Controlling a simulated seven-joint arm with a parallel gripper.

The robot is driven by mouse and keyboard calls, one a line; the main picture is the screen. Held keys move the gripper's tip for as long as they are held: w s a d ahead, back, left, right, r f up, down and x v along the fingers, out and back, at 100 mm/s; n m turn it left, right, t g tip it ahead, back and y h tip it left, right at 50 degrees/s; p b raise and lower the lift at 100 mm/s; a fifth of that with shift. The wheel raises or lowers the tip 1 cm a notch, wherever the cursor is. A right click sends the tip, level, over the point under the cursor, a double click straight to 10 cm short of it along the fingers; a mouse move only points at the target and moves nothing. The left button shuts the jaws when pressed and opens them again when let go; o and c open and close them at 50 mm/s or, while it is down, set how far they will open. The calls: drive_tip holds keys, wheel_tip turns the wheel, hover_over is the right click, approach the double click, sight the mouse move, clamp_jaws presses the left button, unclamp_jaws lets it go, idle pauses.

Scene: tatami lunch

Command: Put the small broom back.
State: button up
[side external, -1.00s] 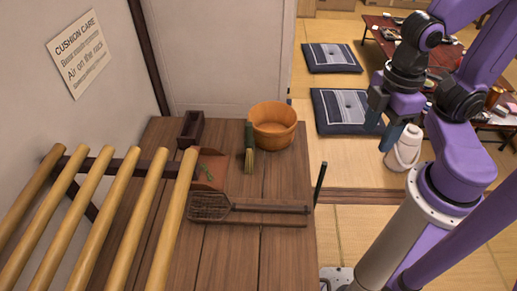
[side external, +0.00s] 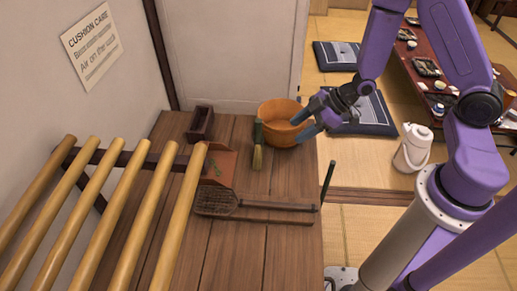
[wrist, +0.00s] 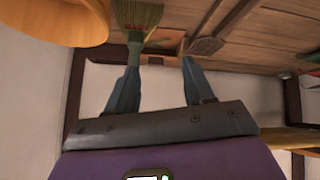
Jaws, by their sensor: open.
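The small broom (side external: 258,156) has a dark green handle and straw bristles. It is on the wooden bench, just left of the round wooden tub (side external: 272,108), bristles toward the near side. I cannot tell if it touches the tub. In the wrist view the broom (wrist: 136,18) shows at the top, its handle end by the left finger. My gripper (side external: 307,120) is open and empty, beside the tub's right side in the side view, to the right of the broom. In the wrist view my gripper (wrist: 160,72) shows two blue fingers apart.
A dark narrow box (side external: 200,123) stands at the bench's back left. Wooden poles (side external: 180,215) of a rack cover the left. Bare bench (side external: 245,255) lies nearest.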

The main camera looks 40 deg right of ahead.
drive_tip(key=d+f+m+t+y, duration=0.3)
drive_tip(key=d+t+y, duration=0.1)
drive_tip(key=d, duration=0.1)
approach(258, 141)
drive_tip(key=w+a+r, duration=0.1)
drive_tip(key=w+a, duration=0.1)
drive_tip(key=w, duration=0.1)
drive_tip(key=shift+t, duration=0.4)
drive_tip(key=shift+r+x, duration=0.15)
drive_tip(key=shift+x, duration=1.35)
drive_tip(key=shift+r+x, duration=0.15)
drive_tip(key=shift+x, duration=1.3)
clamp_jaws()
